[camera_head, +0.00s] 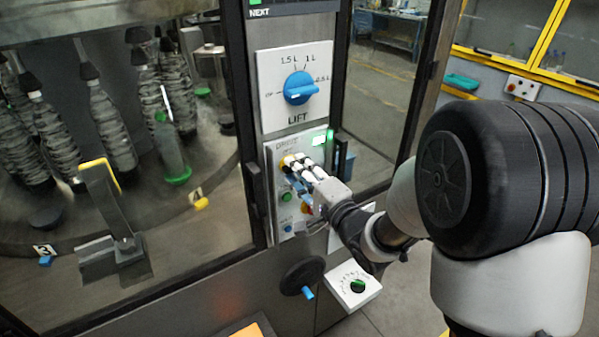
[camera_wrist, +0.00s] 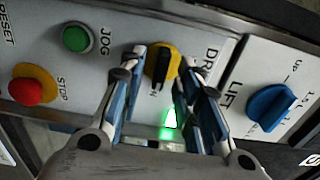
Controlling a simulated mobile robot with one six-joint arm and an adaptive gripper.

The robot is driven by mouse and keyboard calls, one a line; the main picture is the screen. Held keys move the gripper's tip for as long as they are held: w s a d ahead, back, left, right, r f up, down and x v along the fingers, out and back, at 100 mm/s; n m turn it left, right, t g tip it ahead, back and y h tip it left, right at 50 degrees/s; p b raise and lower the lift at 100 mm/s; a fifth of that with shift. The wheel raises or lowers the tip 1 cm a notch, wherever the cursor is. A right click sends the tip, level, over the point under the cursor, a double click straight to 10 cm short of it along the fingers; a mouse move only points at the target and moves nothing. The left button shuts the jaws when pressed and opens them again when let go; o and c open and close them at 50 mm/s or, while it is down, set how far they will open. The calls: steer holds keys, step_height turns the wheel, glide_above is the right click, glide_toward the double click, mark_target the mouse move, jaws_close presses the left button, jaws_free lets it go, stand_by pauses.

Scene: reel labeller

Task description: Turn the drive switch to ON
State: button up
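The drive switch (camera_wrist: 161,65) is a yellow round knob with a black grip bar, beside the partly hidden "DRIVE" lettering in the wrist view. The bar runs roughly up and down in that picture. My gripper (camera_wrist: 170,66) is open, with one blue-padded finger on each side of the knob. Gaps show between the fingers and the black bar; I cannot tell whether a fingertip touches the yellow rim. In the head view my gripper (camera_head: 295,168) is at the control panel (camera_head: 271,155) and mostly covers the switch.
A green JOG button (camera_wrist: 76,39) and a red STOP button (camera_wrist: 27,91) are to the left. The blue LIFT dial (camera_wrist: 270,107) is to the right. A green lamp (camera_wrist: 170,120) is lit. A black handwheel (camera_head: 301,277) and white dial box (camera_head: 353,286) are below the panel.

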steer(key=v, duration=0.7)
steer(key=shift+s+d, duration=0.2)
